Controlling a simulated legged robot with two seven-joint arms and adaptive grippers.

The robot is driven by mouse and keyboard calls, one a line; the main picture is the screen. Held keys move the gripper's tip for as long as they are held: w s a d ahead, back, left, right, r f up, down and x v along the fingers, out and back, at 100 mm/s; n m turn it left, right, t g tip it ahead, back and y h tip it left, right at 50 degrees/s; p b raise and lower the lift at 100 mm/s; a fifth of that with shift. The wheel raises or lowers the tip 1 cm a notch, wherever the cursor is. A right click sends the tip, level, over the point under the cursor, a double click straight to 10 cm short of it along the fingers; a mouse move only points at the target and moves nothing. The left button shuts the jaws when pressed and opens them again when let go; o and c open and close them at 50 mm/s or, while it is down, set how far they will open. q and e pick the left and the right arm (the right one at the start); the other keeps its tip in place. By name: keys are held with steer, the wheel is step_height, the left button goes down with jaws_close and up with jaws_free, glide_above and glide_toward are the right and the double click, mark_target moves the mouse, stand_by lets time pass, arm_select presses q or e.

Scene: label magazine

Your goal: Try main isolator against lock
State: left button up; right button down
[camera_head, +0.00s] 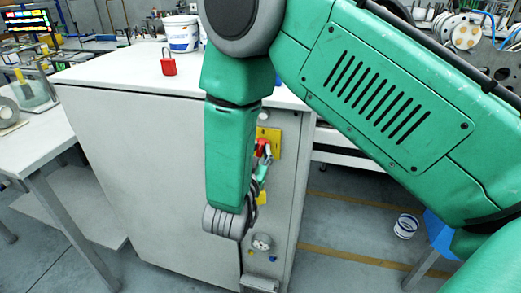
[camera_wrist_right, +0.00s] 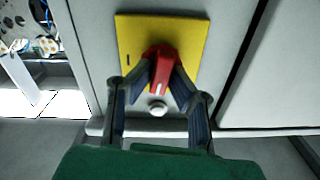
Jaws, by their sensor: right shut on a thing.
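The main isolator has a red handle (camera_wrist_right: 161,66) on a yellow plate (camera_wrist_right: 190,35), fixed to the grey cabinet. In the head view the red handle (camera_head: 262,147) and yellow plate (camera_head: 275,138) show partly behind my right forearm. My right gripper (camera_wrist_right: 162,78) is shut on the red handle, one finger on each side, with the handle pointing down towards the wrist camera. It also shows in the head view (camera_head: 265,165). A red padlock (camera_head: 168,66) with its shackle up stands on the cabinet top. I see no lock on the handle. My left gripper is out of view.
The grey cabinet (camera_head: 150,150) has a pale top with white buckets (camera_head: 181,34) at the back. A gauge (camera_head: 262,241) sits low on its panel. A pale round knob (camera_wrist_right: 157,108) is below the handle.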

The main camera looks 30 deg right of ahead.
steer(key=shift+w+d+r, duration=0.1)
steer(key=shift+d, duration=0.05)
steer(key=shift+n+p, duration=0.8)
steer(key=shift+n, duration=0.1)
steer(key=c, duration=1.5)
jaws_free()
steer(key=o, duration=0.5)
steer(key=shift+w, duration=0.2)
steer(key=shift+w+d+f, duration=0.2)
steer(key=shift+f, duration=0.15)
steer(key=shift+s+d, duration=0.1)
steer(key=shift+s, duration=0.15)
steer(key=shift+s+a, duration=0.25)
steer(key=shift+a, duration=0.05)
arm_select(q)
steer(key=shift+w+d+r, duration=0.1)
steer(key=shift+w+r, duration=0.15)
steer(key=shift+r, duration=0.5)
arm_select(e)
steer(key=shift+v, duration=5.35)
